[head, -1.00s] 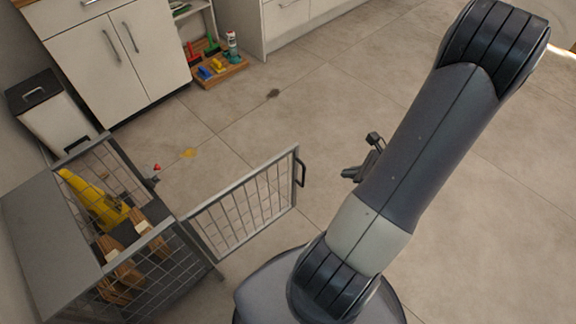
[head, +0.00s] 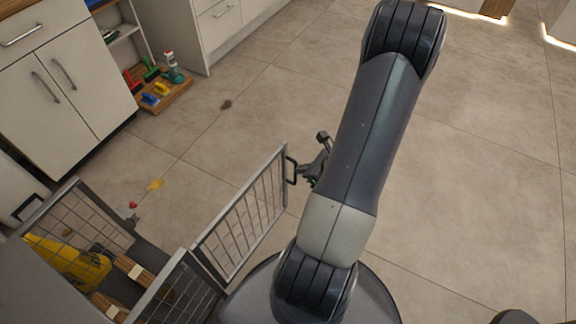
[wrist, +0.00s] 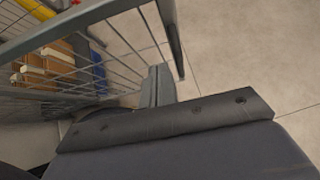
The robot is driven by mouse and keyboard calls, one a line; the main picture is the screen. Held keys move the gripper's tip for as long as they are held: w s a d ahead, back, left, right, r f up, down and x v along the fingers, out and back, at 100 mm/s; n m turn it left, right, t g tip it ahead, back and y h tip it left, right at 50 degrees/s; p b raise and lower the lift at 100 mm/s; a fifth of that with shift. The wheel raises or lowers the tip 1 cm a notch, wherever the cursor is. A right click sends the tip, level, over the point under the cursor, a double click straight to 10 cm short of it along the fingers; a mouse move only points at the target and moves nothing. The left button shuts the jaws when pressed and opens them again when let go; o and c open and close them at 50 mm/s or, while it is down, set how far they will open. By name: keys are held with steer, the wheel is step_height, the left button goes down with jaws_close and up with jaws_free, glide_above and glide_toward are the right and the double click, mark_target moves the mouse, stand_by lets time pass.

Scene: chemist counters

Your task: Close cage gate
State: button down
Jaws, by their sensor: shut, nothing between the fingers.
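The cage gate (head: 239,196), a grey wire-mesh panel, stands swung open, out from the cage (head: 30,292) at the lower left. Its dark handle (head: 291,172) is on the gate's free edge. My gripper (head: 309,170) is shut and empty, right beside the handle; I cannot tell whether they touch. My arm partly hides the gripper in the head view. In the wrist view, the gate's bars and rail (wrist: 85,20) pass close by my gripper (wrist: 157,84), and the handle is not clearly seen.
The cage holds a yellow object (head: 75,270) and wooden-looking blocks (head: 130,268). A yellow stain (head: 155,185) and a small red item (head: 133,205) are on the floor. A wooden tray (head: 172,98) stands by the cabinets (head: 60,85). Floor to the right is open.

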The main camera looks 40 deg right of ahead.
mark_target(280, 164)
steer(key=shift+w+a+f, duration=0.2)
steer(key=shift+w+a, duration=0.05)
steer(key=shift+w, duration=0.6)
steer(key=shift+w+a+f, duration=0.15)
steer(key=shift+w+a, duration=0.1)
steer(key=shift+w, duration=0.6)
steer(key=shift+w+a+f, duration=0.2)
steer(key=shift+w+a, duration=0.05)
steer(key=shift+w, duration=0.6)
